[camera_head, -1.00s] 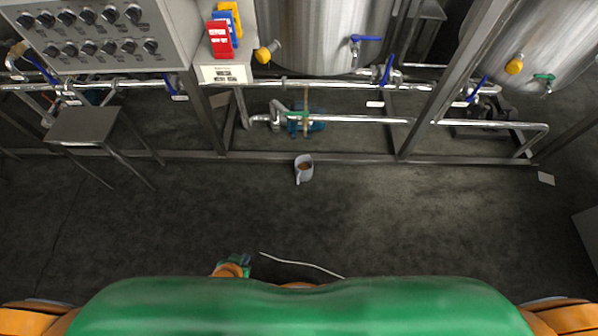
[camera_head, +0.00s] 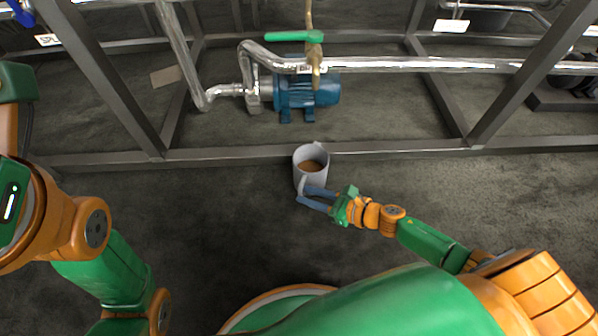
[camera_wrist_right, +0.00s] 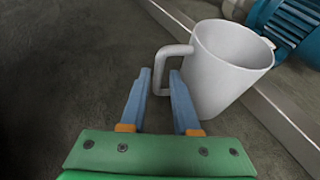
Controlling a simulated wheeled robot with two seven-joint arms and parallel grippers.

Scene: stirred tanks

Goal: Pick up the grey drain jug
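The grey drain jug (camera_head: 311,179) stands upright on the floor in the head view, with brown liquid inside. Its handle faces toward me. In the right wrist view the jug (camera_wrist_right: 224,75) is at the upper right, its handle (camera_wrist_right: 160,60) pointing left. My right gripper (camera_head: 304,194) is at the handle; in the right wrist view its two blue fingers (camera_wrist_right: 161,72) are apart, with the handle's lower end between their tips. I cannot tell whether either finger touches it. My left arm is at the left of the head view; its gripper does not show.
A steel frame rail (camera_head: 230,155) runs just behind the jug. A blue pump (camera_head: 308,92) and steel pipes (camera_head: 420,65) are beyond it, with a green-handled valve (camera_head: 295,37) above. The dark floor in front of the jug is clear.

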